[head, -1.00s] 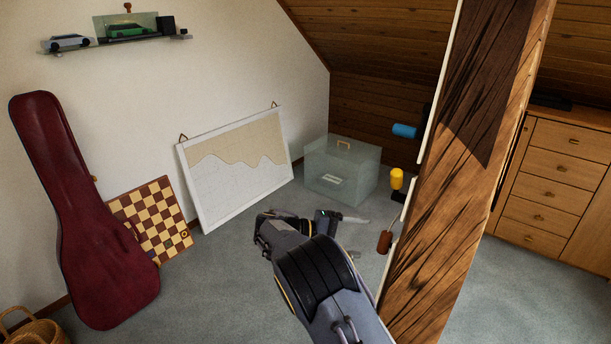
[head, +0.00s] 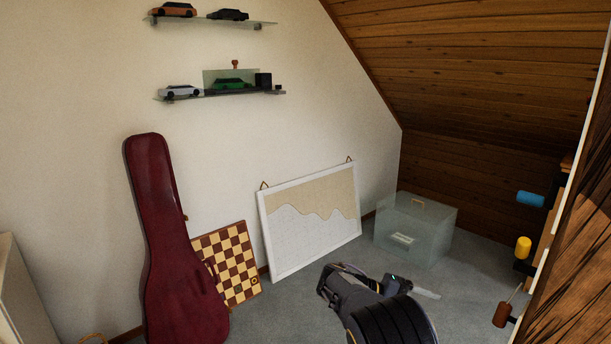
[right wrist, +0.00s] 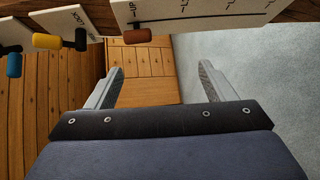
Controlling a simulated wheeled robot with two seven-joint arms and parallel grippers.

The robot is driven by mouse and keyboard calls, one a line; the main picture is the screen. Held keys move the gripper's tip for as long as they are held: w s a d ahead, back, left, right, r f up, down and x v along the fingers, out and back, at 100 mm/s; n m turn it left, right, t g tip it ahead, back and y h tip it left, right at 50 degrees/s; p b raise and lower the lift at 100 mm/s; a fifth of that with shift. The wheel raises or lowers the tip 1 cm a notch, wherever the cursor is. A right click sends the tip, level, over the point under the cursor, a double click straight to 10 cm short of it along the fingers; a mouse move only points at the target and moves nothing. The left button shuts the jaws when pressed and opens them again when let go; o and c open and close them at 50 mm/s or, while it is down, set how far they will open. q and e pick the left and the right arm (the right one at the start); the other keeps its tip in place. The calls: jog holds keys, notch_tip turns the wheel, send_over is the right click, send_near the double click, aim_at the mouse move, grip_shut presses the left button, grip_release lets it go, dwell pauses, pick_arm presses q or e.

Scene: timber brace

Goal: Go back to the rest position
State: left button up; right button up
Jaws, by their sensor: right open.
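My right gripper (right wrist: 161,70) is open in the right wrist view, its two grey fingers apart with nothing between them. In the head view my right arm comes in at the bottom centre, and a pale finger shows beyond its dark links. The timber post (head: 580,270) stands at the right edge of the head view, cut off by the frame. Beside it are a blue handle (head: 530,198), a yellow handle (head: 523,247) and a red-brown handle (head: 501,314). In the right wrist view the blue (right wrist: 14,65), yellow (right wrist: 47,41) and brown (right wrist: 137,36) handles lie beyond the fingers, apart from them. My left gripper is out of view.
A red guitar case (head: 170,240), a chessboard (head: 232,265) and a framed board (head: 312,228) lean by the wall. A clear box (head: 415,230) sits on the floor behind my arm. Shelves with model cars hang above. A wooden drawer unit (right wrist: 145,62) shows in the right wrist view.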

jog(key=s+d+m+y, duration=0.1)
jog(key=s+d+y, duration=0.2)
jog(key=s+y, duration=0.3)
jog(key=s+d+y, duration=0.3)
jog(key=s+y, duration=0.1)
jog(key=s, duration=0.4)
jog(key=s+a+r+m+t+y, duration=0.1)
jog(key=s+a+t+y, duration=0.4)
jog(key=s, duration=0.5)
jog(key=s+a+r+m+t+y, duration=0.1)
jog(key=s+a+t+y, duration=0.2)
jog(key=s+a, duration=0.45)
notch_tip(320, 180, up, 14)
jog(key=s+d+p, duration=0.1)
jog(key=p, duration=1.2)
jog(key=shift+s+d+g+p, duration=0.15)
jog(key=shift+s+g+p, duration=0.15)
jog(key=shift+s, duration=0.05)
jog(key=shift+f, duration=0.1)
